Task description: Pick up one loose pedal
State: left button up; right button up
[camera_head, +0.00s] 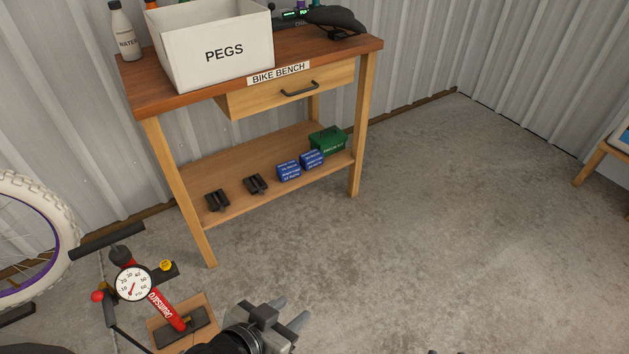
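Two black pedals lie on the bench's lower shelf (235,206): one pedal (217,200) near the left end and another pedal (256,184) just right of it. My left gripper (291,312) is low at the bottom middle, in front of the bench and well apart from the pedals. Its two grey fingers are spread, with nothing seen between them.
Blue boxes (289,171) and a green case (327,140) stand right of the pedals. The benchtop holds a white PEGS box (215,50), a bottle (124,32) and a saddle (335,18). A red pump (166,310) and bike wheel (45,225) stand left. Floor on the right is clear.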

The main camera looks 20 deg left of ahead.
aim_at(263, 186)
jog(key=z, duration=0.95)
jog(key=i, duration=2.1)
jog(key=u, duration=3.75)
jog(key=i, duration=1.5)
